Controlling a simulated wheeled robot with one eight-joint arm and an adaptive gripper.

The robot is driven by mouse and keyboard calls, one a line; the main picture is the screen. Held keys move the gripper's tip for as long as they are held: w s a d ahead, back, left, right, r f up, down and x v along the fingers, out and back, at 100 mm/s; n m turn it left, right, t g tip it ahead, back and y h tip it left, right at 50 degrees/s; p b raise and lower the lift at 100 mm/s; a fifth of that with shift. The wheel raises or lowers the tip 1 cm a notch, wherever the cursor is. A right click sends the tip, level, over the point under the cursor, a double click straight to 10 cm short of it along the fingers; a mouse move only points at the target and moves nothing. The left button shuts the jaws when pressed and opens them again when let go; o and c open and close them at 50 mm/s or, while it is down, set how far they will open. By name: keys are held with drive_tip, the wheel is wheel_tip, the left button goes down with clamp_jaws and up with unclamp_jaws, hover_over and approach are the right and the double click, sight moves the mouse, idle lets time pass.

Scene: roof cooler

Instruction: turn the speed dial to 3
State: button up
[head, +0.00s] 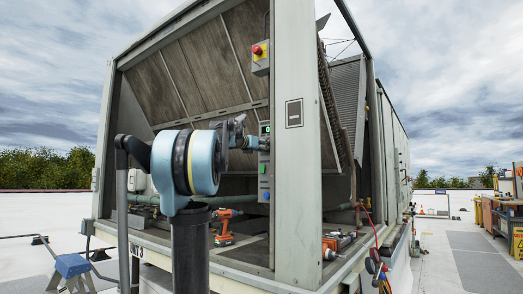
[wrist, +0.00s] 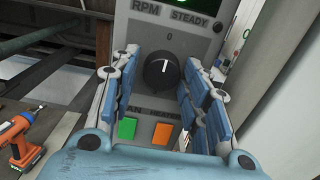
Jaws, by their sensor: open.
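The speed dial (wrist: 161,76) is a round black knob on a grey control panel (wrist: 191,42). Its white mark points up, toward the printed 0. Other numbers do not show; my fingers cover much of the panel on both sides. My gripper (wrist: 161,62) is open, with one blue-padded finger on each side of the dial. I see gaps between pads and knob; how deep the fingertips reach is hard to tell. In the head view my gripper (head: 240,136) is at the narrow panel (head: 264,154), and the dial is hidden.
Below the dial are a green button (wrist: 127,129) and an orange button (wrist: 161,133), near a HEATER label. An orange drill (head: 225,226) stands left of the panel. A red emergency button (head: 257,50) sits above. A metal post (head: 296,150) rises close at right.

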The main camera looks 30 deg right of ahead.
drive_tip(key=c, duration=0.8)
